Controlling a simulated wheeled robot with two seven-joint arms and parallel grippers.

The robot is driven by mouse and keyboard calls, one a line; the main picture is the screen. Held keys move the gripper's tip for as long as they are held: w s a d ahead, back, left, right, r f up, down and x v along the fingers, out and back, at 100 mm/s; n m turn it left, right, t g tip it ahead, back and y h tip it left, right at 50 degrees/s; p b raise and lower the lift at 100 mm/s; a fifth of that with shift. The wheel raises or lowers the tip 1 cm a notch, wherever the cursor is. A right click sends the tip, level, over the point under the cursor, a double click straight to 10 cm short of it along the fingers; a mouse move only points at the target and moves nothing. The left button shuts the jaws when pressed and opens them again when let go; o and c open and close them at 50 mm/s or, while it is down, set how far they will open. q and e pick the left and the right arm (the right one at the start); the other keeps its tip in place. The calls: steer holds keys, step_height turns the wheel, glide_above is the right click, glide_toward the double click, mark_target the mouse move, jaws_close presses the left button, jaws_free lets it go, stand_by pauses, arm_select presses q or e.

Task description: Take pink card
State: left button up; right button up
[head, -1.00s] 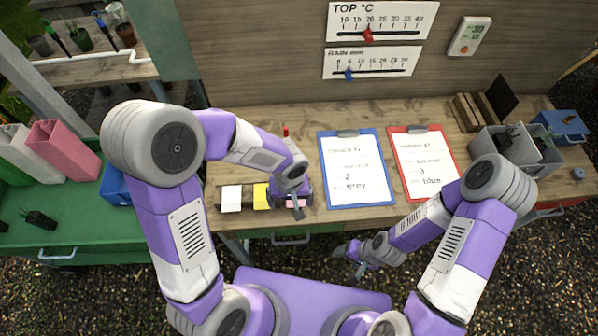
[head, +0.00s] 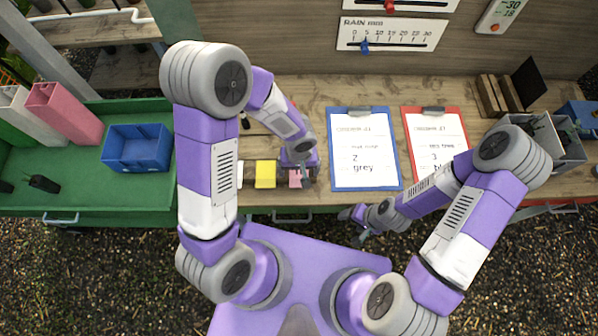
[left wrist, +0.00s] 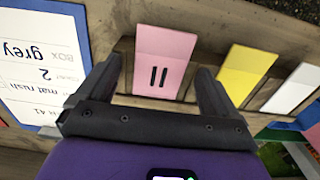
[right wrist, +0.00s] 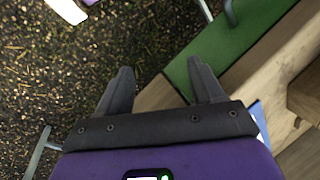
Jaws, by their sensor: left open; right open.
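The pink card (left wrist: 163,58) stands in a wooden holder on the bench, with two dark bars on its face in the left wrist view. In the head view the pink card (head: 295,179) shows only in part, beside my left gripper (head: 300,174). In the left wrist view my left gripper (left wrist: 158,88) is open, with one finger on each side of the card and gaps to both. My right gripper (head: 358,226) is open and empty in front of the bench; it also shows in the right wrist view (right wrist: 152,80).
A yellow card (left wrist: 244,72) and a white card (left wrist: 292,88) stand beside the pink one. A blue clipboard (head: 364,150) and a red clipboard (head: 437,143) lie to the right. A blue bin (head: 137,148) sits on the green table at the left.

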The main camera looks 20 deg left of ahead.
arm_select(q)
steer(key=c, duration=1.1)
